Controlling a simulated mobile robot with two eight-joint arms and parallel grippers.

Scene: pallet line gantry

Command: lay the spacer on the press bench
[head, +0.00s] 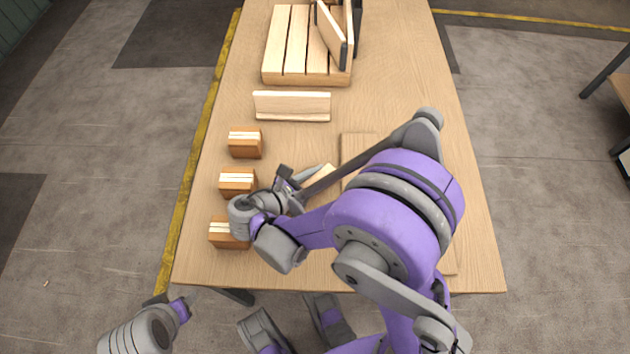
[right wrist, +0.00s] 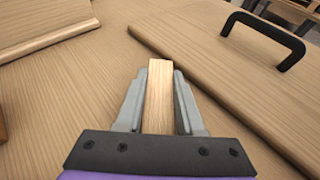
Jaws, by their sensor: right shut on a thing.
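My right gripper (head: 306,182) is shut on the spacer, a pale wooden bar (right wrist: 158,92) that sits between both fingers in the right wrist view. In the head view the spacer (head: 322,173) shows only in part, beside the forearm, over the middle of the wooden bench (head: 400,60). The bench top also shows below it in the right wrist view (right wrist: 60,100); I cannot tell whether the spacer touches it. My left gripper (head: 168,303) is off the bench's front left corner, too small and turned to show its fingers clearly.
A flat board (head: 357,142) with a black handle (right wrist: 265,38) lies right of the spacer, mostly behind my right arm. Several-slatted pallet (head: 290,40) stands at the back. A wooden piece (head: 292,105) lies before it. Three blocks (head: 245,145) line the left edge. The back right is clear.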

